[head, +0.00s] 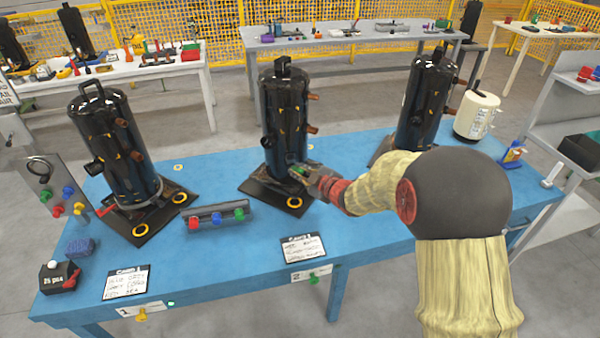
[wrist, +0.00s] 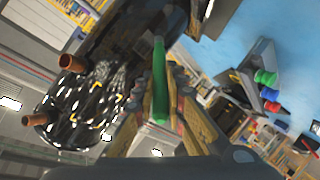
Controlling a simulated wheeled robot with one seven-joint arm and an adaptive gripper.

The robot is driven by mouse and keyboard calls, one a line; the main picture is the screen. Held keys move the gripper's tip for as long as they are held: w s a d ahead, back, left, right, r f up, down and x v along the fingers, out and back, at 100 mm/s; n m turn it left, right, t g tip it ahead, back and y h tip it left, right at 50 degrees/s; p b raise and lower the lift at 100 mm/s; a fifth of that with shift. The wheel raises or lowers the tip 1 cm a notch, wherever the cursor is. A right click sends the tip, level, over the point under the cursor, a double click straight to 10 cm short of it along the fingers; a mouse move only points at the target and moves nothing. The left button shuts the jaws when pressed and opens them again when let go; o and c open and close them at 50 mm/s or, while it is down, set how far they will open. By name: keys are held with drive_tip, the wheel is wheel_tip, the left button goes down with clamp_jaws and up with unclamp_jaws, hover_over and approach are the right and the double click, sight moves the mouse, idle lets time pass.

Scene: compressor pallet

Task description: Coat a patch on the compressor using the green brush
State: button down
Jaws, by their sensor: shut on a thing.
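My gripper (head: 312,176) is at the lower right front of the middle black compressor (head: 283,120) in the head view. In the wrist view my gripper (wrist: 160,100) is shut on the green brush (wrist: 159,75), whose green handle runs between the fingers. A bit of green also shows at the fingertips in the head view. The glossy compressor (wrist: 95,95) with copper stubs fills the left of the wrist view. The brush's bristles are not clear, and I cannot tell whether they touch the compressor. Yellow marks show on the compressor's side.
Two more black compressors stand left (head: 118,160) and right (head: 415,100) on the blue table (head: 350,235). A grey rack (head: 205,212) with red, blue and green handles lies front-centre. A cream canister (head: 477,115) stands at the right. Cards lie along the front edge.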

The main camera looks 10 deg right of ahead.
drive_tip(key=shift+w, duration=0.3)
drive_tip(key=shift+r, duration=0.1)
drive_tip(key=shift+s+r+p, duration=0.1)
drive_tip(key=shift+r+p, duration=1.5)
drive_tip(key=shift+r, duration=0.35)
drive_tip(key=shift+f+b, duration=1.65)
drive_tip(key=shift+f, duration=0.5)
drive_tip(key=shift+r, duration=0.1)
drive_tip(key=shift+s, duration=2.9)
